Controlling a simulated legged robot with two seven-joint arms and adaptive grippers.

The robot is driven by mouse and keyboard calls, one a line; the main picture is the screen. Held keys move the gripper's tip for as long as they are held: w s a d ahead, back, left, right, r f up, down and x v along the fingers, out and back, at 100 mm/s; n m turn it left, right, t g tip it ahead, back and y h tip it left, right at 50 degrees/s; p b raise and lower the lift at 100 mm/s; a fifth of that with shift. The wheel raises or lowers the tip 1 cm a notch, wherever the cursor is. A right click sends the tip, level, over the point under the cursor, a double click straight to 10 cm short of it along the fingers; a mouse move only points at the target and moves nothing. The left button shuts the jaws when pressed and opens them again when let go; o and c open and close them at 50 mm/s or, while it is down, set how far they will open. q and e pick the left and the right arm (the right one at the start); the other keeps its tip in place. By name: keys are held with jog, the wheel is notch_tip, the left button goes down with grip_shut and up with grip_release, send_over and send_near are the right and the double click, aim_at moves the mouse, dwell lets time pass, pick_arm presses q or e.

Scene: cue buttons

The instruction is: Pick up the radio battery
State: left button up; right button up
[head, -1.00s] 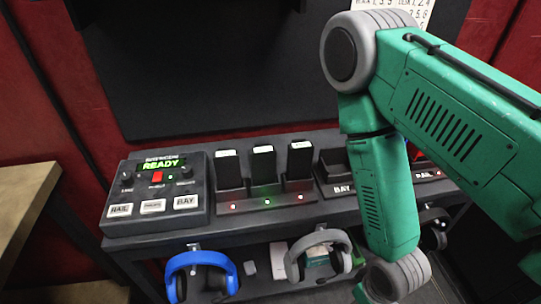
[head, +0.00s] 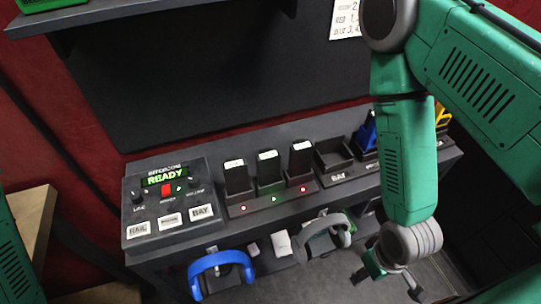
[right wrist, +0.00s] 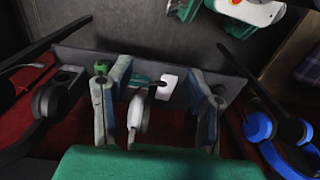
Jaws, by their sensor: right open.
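Three upright dark batteries with pale tops stand in a charging dock (head: 272,199) on the bench: left battery (head: 236,178), middle battery (head: 269,172) and right battery (head: 300,162). Small lights glow on the dock front; the middle one is green. My right gripper (head: 387,284) is open, low at the right, in front of the bench and below the dock, apart from the batteries. In the right wrist view its fingers (right wrist: 155,108) are spread, with a pale headset behind them. No battery is clear there. My left gripper is out of view.
A control box (head: 168,200) reading READY stands left of the dock. An empty tray (head: 333,162) marked BAY is right of it, partly followed by blue and yellow items. A blue headset (head: 220,268) and a grey headset (head: 322,228) hang below the bench front. A shelf (head: 150,25) hangs above.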

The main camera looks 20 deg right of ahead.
notch_tip(320, 180, up, 4)
jog(key=w+a+n+p, duration=0.2)
jog(key=p, duration=0.1)
jog(key=n, duration=3.3)
send_near(267, 154)
jog(key=shift+w+a+n, duration=0.1)
jog(key=shift+a+n, duration=0.05)
jog(key=shift+n, duration=0.35)
notch_tip(267, 154, down, 7)
jog(key=shift+f, duration=0.2)
jog(key=shift+d+f, duration=0.25)
jog(key=shift+f, duration=0.2)
jog(key=f, duration=0.4)
jog(key=shift+a+f, duration=0.25)
jog(key=shift+w+f, duration=0.1)
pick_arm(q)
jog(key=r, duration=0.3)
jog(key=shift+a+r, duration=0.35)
